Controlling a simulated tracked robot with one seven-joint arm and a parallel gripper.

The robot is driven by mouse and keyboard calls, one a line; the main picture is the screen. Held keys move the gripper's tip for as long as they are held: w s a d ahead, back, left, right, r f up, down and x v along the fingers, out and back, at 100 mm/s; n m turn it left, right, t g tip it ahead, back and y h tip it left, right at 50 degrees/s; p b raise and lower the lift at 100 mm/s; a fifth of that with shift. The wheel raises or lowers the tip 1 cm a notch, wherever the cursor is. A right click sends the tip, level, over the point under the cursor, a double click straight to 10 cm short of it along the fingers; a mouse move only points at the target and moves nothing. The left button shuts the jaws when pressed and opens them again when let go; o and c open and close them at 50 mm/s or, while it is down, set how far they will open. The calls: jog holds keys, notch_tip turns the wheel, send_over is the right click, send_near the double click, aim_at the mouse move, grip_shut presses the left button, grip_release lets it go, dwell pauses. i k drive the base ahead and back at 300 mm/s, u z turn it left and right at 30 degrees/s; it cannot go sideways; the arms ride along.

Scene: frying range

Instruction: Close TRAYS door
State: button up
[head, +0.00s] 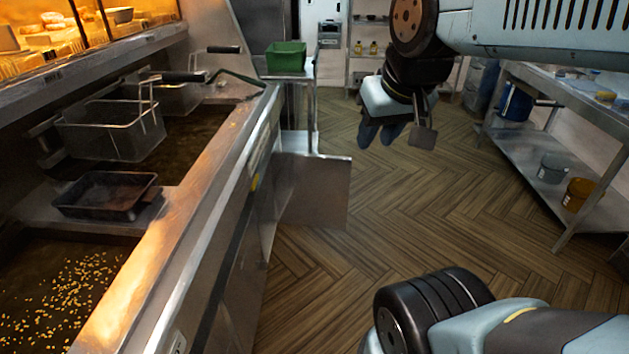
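A flat metal cabinet door (318,195) stands open from the front of the frying range (215,220), sticking out over the floor. I cannot read a TRAYS label on it; it is the only open door I can make out. The cabinet's inside is hidden.
Fryer baskets (112,130) and a black tray (105,195) sit on the range at left. A green bin (286,57) stands on a metal stand beyond the door. A steel table (560,110) with buckets below lines the right. The wooden floor (420,215) between is clear.

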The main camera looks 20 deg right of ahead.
aim_at(312, 190)
jog(key=z, duration=1.2)
jog(key=i, duration=5.75)
jog(key=u, duration=0.55)
